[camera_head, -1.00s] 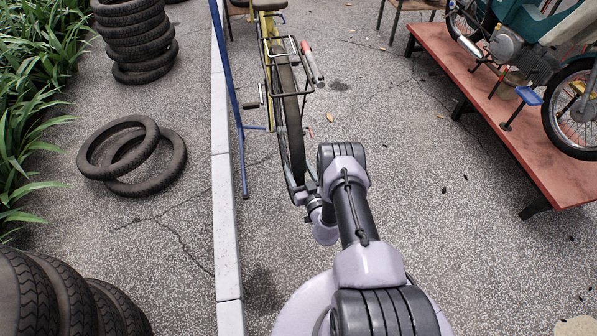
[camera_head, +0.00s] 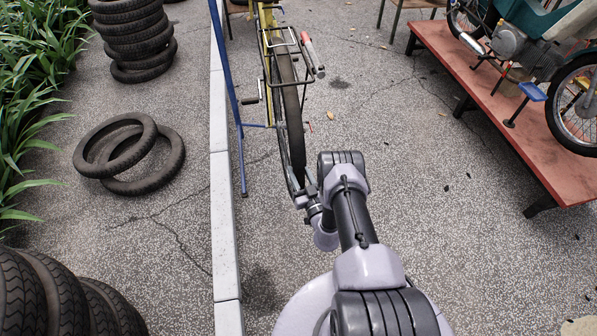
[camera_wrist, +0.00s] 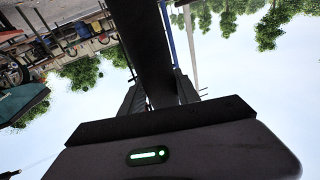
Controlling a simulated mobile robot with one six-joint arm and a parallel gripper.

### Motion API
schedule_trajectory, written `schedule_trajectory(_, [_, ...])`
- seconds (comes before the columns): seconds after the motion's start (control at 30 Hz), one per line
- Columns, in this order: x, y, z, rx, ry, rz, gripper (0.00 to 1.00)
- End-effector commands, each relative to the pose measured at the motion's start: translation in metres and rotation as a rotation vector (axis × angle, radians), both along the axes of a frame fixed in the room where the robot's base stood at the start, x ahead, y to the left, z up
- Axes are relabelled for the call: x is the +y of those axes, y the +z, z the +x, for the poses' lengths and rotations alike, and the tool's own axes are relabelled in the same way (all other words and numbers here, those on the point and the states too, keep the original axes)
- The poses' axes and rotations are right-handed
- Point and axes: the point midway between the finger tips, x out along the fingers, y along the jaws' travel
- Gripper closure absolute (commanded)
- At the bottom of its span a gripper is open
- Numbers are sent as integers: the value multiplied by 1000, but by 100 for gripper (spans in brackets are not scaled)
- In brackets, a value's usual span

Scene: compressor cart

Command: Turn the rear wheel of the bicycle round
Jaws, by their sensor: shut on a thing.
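The yellow bicycle (camera_head: 264,24) stands at the top centre of the head view, its rear wheel (camera_head: 290,110) towards me with a dark tyre and a black rack above it. My gripper (camera_head: 304,188) is at the near, low end of this wheel, partly hidden by my arm. In the wrist view the dark tyre (camera_wrist: 143,45) runs up between the two fingers of my gripper (camera_wrist: 160,92), which is shut on it. The exact contact is hard to see.
A blue post (camera_head: 232,100) and a pale kerb (camera_head: 222,200) run left of the bicycle. Loose tyres (camera_head: 150,165) and a tyre stack (camera_head: 135,45) lie further left. A red bench (camera_head: 500,110) bearing a motorbike (camera_head: 510,50) stands right. The paving between is clear.

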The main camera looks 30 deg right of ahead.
Motion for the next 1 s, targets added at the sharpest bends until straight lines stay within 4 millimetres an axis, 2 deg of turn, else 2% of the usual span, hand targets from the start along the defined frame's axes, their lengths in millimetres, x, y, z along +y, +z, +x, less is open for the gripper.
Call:
schedule_trajectory(0.03, [1,-30,-2,-29,1,-9,100])
schedule_trajectory(0.2, [2,-70,-6,-157,0,-44,100])
schedule_trajectory(0.3, [1,-84,-5,-224,-2,-62,100])
schedule_trajectory(0.47, [1,-93,-5,-276,-2,-76,100])
schedule_trajectory(0.8, [1,-92,-5,-284,-3,-78,100])
schedule_trajectory(0.83, [1,-92,-5,-284,-3,-78,56])
schedule_trajectory(0.9, [1,-92,-5,-284,-3,-78,42])
schedule_trajectory(1.0, [1,-93,-5,-283,-3,-78,41])
